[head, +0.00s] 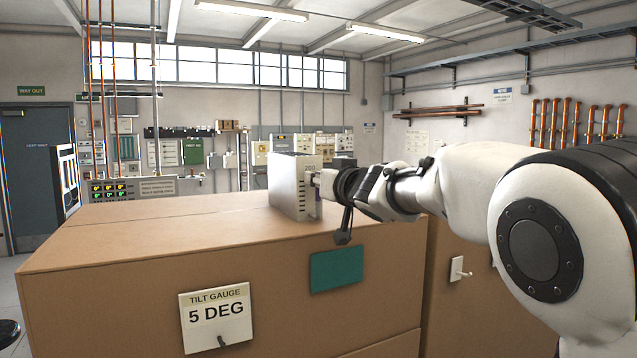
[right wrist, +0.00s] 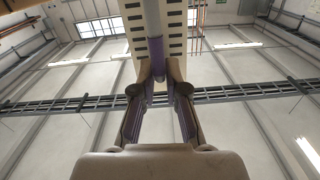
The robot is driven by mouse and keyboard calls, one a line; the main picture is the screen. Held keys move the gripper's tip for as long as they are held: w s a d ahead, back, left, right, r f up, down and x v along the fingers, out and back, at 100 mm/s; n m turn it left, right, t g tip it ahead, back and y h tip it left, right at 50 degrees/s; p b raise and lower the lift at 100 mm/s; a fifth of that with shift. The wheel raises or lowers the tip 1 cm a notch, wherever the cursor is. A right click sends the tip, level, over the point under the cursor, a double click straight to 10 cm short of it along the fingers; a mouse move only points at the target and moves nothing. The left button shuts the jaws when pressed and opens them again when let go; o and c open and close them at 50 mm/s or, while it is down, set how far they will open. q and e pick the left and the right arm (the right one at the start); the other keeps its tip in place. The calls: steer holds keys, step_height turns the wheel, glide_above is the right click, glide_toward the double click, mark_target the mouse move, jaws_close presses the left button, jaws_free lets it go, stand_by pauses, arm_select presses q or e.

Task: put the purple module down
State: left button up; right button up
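The module (head: 291,187) is a tall, pale grey box marked 200, with a row of dark slots on its front. It looks grey rather than purple in the head view. It stands upright at the top of the large brown box (head: 110,250), near the front edge; I cannot tell whether its base touches. My right gripper (head: 320,184) reaches it from the right and is at its front handle. In the right wrist view the fingers close on a purple handle bar (right wrist: 157,72) below the slotted module face (right wrist: 132,14). My left gripper is not in view.
The brown box top is bare left of the module. A TILT GAUGE 5 DEG sign (head: 217,318) and a teal panel (head: 336,268) are on its front. Another brown box (head: 455,315) with a white switch-like fitting (head: 459,269) stands right. Wall racks (head: 185,150) stand behind.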

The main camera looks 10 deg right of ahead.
steer(key=shift+o, duration=1.1)
